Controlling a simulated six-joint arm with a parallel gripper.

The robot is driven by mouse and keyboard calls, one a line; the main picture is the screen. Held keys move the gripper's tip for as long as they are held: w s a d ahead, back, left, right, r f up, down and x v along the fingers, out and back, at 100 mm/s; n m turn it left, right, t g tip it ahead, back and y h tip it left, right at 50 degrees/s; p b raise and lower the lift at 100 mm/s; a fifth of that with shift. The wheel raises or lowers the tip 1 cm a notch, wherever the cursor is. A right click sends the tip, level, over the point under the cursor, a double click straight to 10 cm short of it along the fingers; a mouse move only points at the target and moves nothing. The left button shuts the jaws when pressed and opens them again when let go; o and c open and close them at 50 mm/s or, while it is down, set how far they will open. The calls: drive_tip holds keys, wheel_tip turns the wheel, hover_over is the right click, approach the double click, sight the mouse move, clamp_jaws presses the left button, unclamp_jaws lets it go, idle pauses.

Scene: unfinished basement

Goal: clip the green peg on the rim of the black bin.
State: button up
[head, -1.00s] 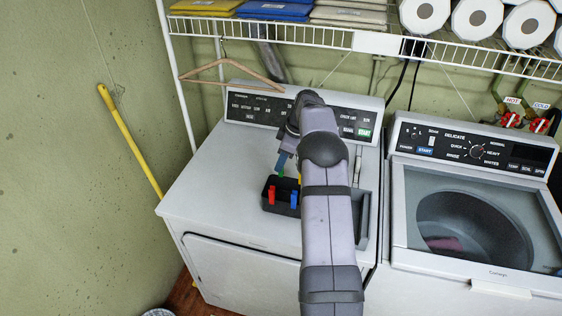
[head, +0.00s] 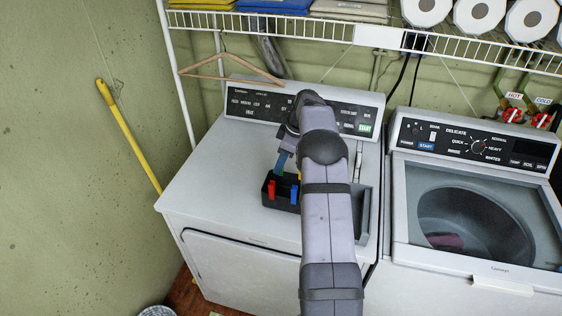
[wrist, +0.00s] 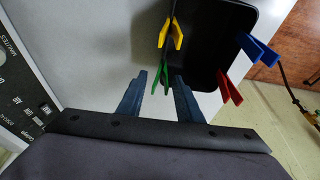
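The black bin (head: 283,205) stands on the white dryer top, partly behind my arm; its dark interior shows in the wrist view (wrist: 208,45). The green peg (wrist: 157,79) is at the bin's near-left rim corner in the wrist view, its two handles spread toward my gripper. Its jaws are partly hidden, so I cannot tell how firmly it sits on the rim. My gripper (wrist: 161,78) has its two blue fingers apart, one on each side of the green peg, with a gap at the left finger. In the head view one finger (head: 281,162) shows above the bin's back edge.
Yellow (wrist: 171,34), red (wrist: 229,88) and blue (wrist: 257,49) pegs stand on the bin's rim. A grey tray (head: 363,214) lies right of my arm. A wooden hanger (head: 230,68) hangs behind. The dryer top left of the bin is clear.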

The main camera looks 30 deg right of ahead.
drive_tip(key=shift+r, duration=0.1)
drive_tip(key=b+v, duration=0.3)
drive_tip(key=v, duration=0.4)
idle(0.4)
drive_tip(key=shift+r, duration=0.1)
drive_tip(key=s+a+f+m+g+h, duration=0.25)
drive_tip(key=s+a+m, duration=0.45)
drive_tip(key=s+a, duration=1.3)
drive_tip(key=s+a+f+m, duration=0.1)
drive_tip(key=s+a+f, duration=0.1)
drive_tip(key=s, duration=0.3)
drive_tip(key=s+a+f+m, duration=0.1)
drive_tip(key=s+a+f, duration=0.1)
drive_tip(key=s, duration=0.4)
drive_tip(key=shift+a+f, duration=0.25)
drive_tip(key=shift+a, duration=0.05)
drive_tip(key=shift+s, duration=0.1)
